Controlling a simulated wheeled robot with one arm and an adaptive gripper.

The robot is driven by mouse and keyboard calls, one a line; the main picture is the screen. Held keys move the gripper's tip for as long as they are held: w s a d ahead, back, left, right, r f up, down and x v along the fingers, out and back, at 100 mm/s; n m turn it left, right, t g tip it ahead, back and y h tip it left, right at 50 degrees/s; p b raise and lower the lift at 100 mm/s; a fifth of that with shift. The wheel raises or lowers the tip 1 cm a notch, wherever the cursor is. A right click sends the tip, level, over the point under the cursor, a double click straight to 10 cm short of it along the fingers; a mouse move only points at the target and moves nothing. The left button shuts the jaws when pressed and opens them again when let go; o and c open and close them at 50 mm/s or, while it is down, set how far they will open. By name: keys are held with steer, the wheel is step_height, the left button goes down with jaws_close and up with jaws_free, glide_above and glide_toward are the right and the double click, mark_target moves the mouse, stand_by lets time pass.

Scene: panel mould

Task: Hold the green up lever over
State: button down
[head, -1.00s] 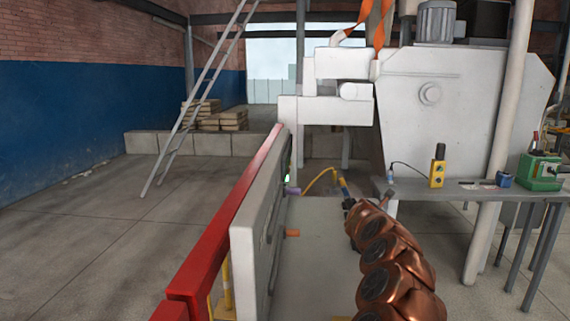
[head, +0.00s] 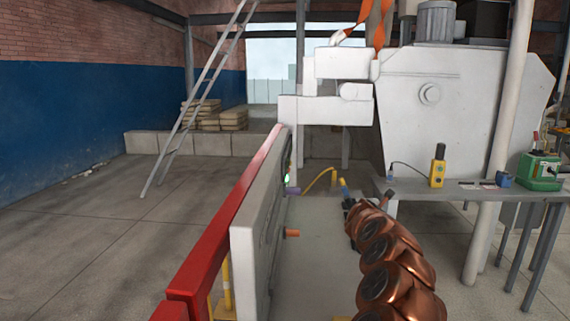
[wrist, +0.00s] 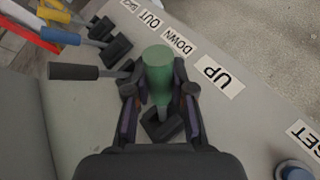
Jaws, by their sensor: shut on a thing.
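In the wrist view the green lever (wrist: 158,75) has a rounded green grip and rises from a black base (wrist: 163,125) on the grey console. My gripper (wrist: 160,100) is shut on it, one dark finger on each side of the green grip. The UP label (wrist: 218,76) lies to the right of the lever and reads upside down. The DOWN label (wrist: 177,41) is above it. In the head view my gripper cannot be made out beyond my copper arm.
A blue knob (wrist: 295,172) is at lower right. The red-edged panel (head: 258,215) stands left of my arm.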

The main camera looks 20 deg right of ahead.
steer(key=shift+f, duration=0.1)
steer(key=w+a+r, duration=0.2)
steer(key=a, duration=0.3)
steer(key=shift+r, duration=0.35)
steer(key=c, duration=1)
jaws_free()
steer(key=shift+a+r, duration=0.1)
steer(key=shift+o, duration=0.2)
steer(key=shift+s+d+f, duration=0.15)
steer(key=shift+d+f, duration=0.05)
steer(key=shift+d, duration=0.05)
steer(key=shift+f, duration=0.15)
steer(key=v, duration=1.2)
steer(key=shift+r, duration=0.25)
